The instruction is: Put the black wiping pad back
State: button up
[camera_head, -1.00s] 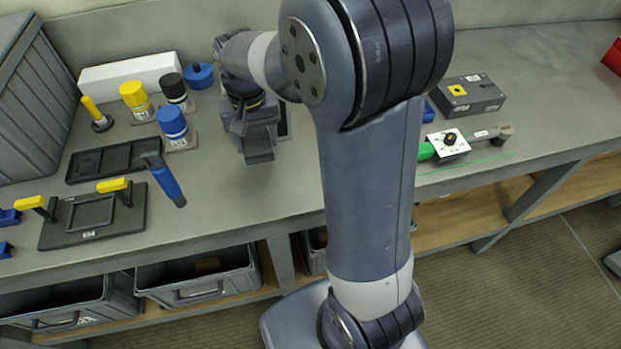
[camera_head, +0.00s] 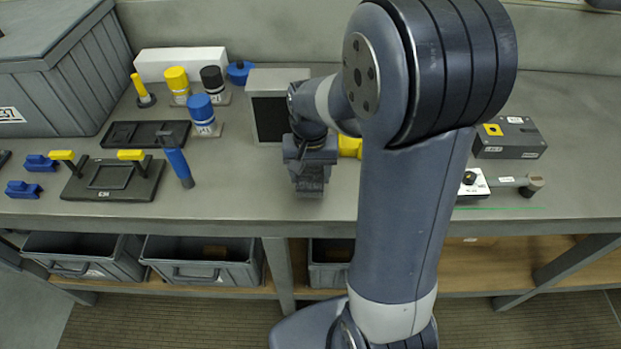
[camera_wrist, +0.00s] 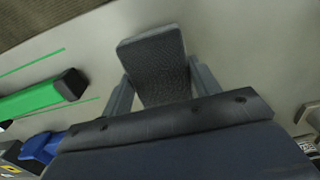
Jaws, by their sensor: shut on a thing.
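The black wiping pad (camera_wrist: 155,62) is a dark, finely textured block. In the wrist view it sits between the two fingers of my gripper (camera_wrist: 162,86), which is shut on it. In the head view my gripper (camera_head: 310,165) points down over the front of the bench, and the pad (camera_head: 311,186) shows dark below it. I cannot tell whether the pad touches the bench top.
Left of my gripper are a blue-handled tool (camera_head: 178,165), a black tray (camera_head: 122,136), a black plate with yellow handles (camera_head: 88,186) and several capped bottles. A grey, dark-fronted box (camera_head: 271,122) stands behind. A green tool (camera_wrist: 45,97) lies left in the wrist view.

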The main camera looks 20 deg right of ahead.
aim_at(310, 175)
jog(key=shift+f, duration=1.35)
jog(key=shift+f, duration=0.25)
jog(key=o, duration=0.9)
jog(key=shift+o, duration=0.2)
jog(key=shift+r, duration=0.1)
notch_tip(310, 175, up, 12)
jog(key=shift+r, duration=0.2)
